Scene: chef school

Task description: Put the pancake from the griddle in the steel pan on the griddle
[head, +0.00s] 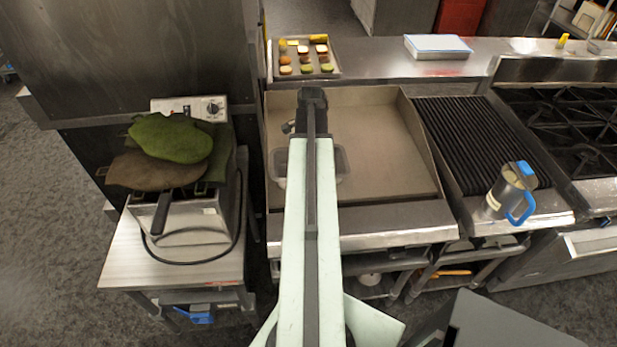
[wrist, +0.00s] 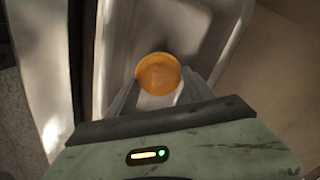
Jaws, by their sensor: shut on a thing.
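The pancake (wrist: 158,74) is a small round golden-orange disc, held between the two fingertips of my gripper (wrist: 160,88) in the wrist view. The steel pan (wrist: 222,45) is a grey, straight-sided tray seen beneath and around the pancake. I cannot tell whether the pancake touches the pan floor. In the head view the pan (head: 342,164) sits on the left part of the griddle (head: 385,140), partly hidden behind my arm. The pancake and my fingertips are hidden there.
A ribbed grill (head: 470,130) with a steel jug (head: 506,192) is at the right. A fryer (head: 187,215) with oven mitts (head: 170,137) stands at the left. The griddle's right side is bare.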

